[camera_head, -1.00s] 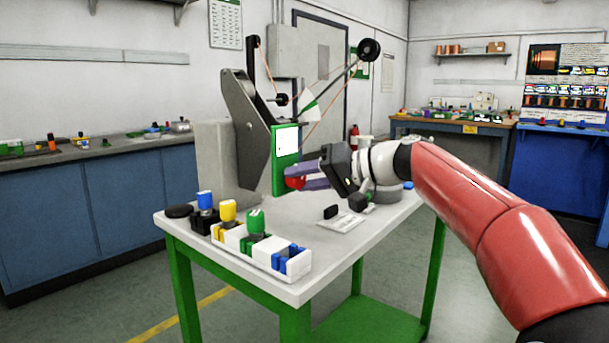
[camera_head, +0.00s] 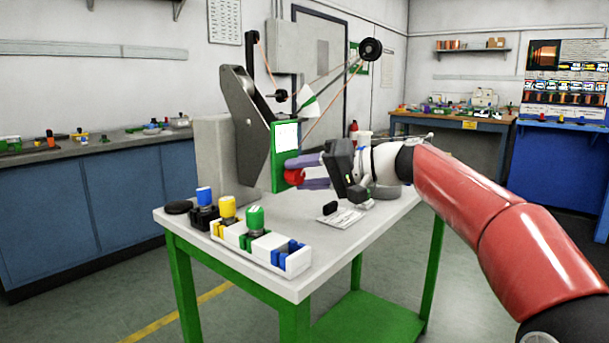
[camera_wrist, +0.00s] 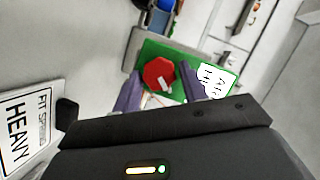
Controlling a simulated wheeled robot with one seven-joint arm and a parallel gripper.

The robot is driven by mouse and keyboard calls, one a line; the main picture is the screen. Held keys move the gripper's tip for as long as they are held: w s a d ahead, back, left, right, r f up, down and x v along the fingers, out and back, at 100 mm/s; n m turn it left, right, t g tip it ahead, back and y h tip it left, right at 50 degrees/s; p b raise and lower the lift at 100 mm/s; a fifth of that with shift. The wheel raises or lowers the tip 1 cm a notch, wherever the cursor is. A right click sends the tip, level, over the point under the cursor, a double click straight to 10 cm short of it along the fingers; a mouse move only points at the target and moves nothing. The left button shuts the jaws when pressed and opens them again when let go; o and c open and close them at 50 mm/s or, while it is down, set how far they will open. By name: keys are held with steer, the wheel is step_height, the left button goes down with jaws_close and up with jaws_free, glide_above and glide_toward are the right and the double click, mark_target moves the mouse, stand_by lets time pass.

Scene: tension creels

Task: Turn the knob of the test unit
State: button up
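The test unit stands on the white table, with a green front panel (camera_head: 286,141) and a grey arm plate. Its red knob (camera_head: 294,176) sits low on the panel. In the wrist view the red knob (camera_wrist: 157,72) looks octagonal with a pale mark near its lower edge. My gripper (camera_head: 309,172) reaches in from the right, its purple fingers spread above and below the knob. In the wrist view my gripper (camera_wrist: 160,82) is open, with one finger on each side of the knob and visible gaps. Contact does not show.
A white tray (camera_head: 262,257) with blue, yellow and green-topped pieces sits at the table's front left. A black disc (camera_head: 179,207) lies behind it. A white card (camera_head: 341,217) with a small black block lies below my gripper. The unit's rod and copper-coloured wire rise above.

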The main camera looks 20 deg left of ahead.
steer(key=shift+o, duration=1.2)
steer(key=v, duration=0.7)
steer(key=shift+d+b, duration=0.4)
steer(key=shift+d, duration=0.05)
